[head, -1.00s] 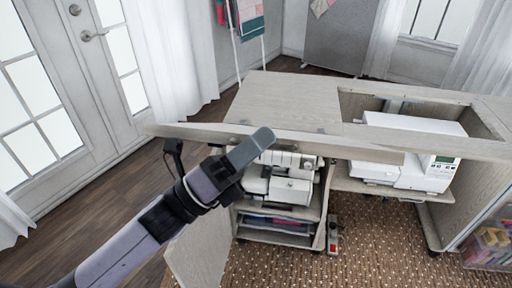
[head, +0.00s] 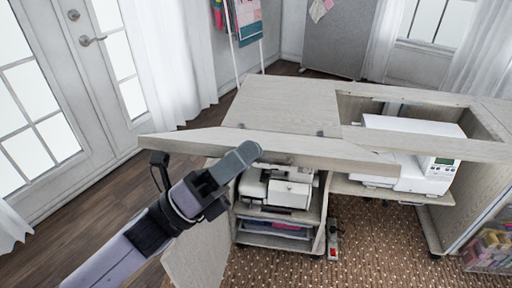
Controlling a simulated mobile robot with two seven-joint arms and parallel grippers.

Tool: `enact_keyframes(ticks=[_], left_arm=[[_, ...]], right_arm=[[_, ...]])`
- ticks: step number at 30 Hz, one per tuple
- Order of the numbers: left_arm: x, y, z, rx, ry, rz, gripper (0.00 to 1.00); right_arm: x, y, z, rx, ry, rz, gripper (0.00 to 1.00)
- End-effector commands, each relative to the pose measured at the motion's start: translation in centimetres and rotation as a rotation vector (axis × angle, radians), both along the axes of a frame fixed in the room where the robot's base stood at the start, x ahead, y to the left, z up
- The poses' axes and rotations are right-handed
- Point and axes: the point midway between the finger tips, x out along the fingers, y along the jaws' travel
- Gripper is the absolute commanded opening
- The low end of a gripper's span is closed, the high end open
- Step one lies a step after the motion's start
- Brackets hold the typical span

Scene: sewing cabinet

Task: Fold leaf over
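The pale wood leaf (head: 300,148) is a long flat panel along the front of the sewing cabinet's top (head: 280,100). Small hinges show at the seam between them. The leaf is tilted relative to the top and not folded flat on it. Its left end sticks out past the cabinet. My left gripper (head: 236,162) is in front of the leaf, with its grey fingertips overlapping the panel's middle-left part in the picture. Whether they touch it, and the gap between the fingers, I cannot tell. My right gripper is not in view.
A white sewing machine (head: 415,150) sits in the opening at the right of the cabinet. Another machine (head: 277,188) stands on a shelf below the leaf. A cabinet door (head: 198,255) hangs open at lower left. A clear bin (head: 490,248) stands at right.

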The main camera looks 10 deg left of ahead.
Motion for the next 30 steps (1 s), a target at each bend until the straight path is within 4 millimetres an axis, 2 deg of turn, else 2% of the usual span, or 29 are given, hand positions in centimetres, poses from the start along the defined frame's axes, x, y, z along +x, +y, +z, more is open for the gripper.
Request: enact_keyframes(ticks=[1,3,9,22,30], left_arm=[[-0.1,1.0,-0.6,0.003,-0.002,0.014,0.31],[-0.6,1.7,-1.1,0.004,-0.004,0.012,0.31],[-1.6,3.1,-2.0,0.001,-0.003,0.012,0.31],[-1.9,3.3,-2.2,0.001,-0.002,0.007,0.31],[-2.8,4.4,-3.2,0.001,-0.001,0.006,0.31]], right_arm=[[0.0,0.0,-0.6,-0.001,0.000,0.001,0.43],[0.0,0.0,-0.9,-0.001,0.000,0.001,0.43],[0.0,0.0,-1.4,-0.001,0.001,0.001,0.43],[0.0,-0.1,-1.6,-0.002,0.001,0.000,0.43],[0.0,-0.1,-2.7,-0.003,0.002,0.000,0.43]])
